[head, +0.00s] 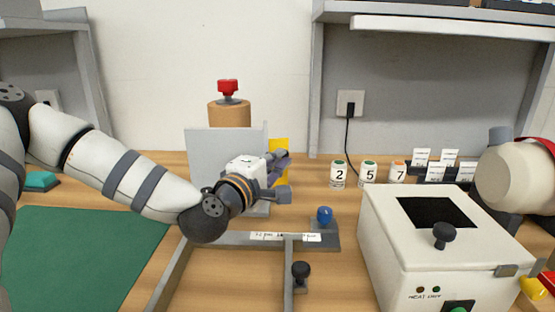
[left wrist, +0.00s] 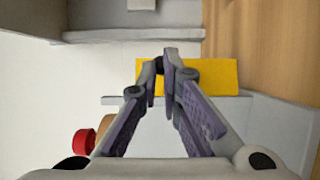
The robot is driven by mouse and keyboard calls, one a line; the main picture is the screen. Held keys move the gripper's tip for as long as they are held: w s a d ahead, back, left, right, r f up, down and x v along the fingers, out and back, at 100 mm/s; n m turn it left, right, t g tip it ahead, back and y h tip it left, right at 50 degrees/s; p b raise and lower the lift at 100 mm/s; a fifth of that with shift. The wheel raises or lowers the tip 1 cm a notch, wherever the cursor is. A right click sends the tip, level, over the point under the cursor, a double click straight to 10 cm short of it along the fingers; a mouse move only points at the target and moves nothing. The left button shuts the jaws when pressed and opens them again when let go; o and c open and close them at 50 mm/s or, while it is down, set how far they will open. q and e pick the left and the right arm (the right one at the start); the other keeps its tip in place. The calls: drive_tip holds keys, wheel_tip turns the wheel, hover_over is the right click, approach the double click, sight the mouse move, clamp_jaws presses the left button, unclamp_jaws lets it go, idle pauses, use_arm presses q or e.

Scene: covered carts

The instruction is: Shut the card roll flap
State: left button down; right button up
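A pale grey upright panel (head: 205,143), which looks like the flap, stands left of centre in the head view. The brown card roll (head: 229,114) with a red knob (head: 228,88) on top rises behind it. My left gripper (head: 281,158) is at the panel's right side, in front of a yellow piece (head: 280,147), and covers part of both. In the left wrist view, the left gripper (left wrist: 165,62) has its fingertips together with nothing visible between them. The yellow piece (left wrist: 215,76) is just beyond the tips; the red knob (left wrist: 84,142) is lower left. Contact with the panel cannot be told.
A white box (head: 400,243) with a dark opening and black knob stands at the right. Grey rails (head: 287,262) with a blue knob (head: 324,215) lie in front. Numbered pots (head: 368,171) stand behind. A green mat (head: 80,255) lies clear at the left.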

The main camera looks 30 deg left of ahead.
use_arm(q)
drive_tip(key=shift+f, duration=0.1)
drive_tip(key=c, duration=1.5)
unclamp_jaws()
drive_tip(key=shift+c, duration=0.2)
wheel_tip(320, 180, up, 10)
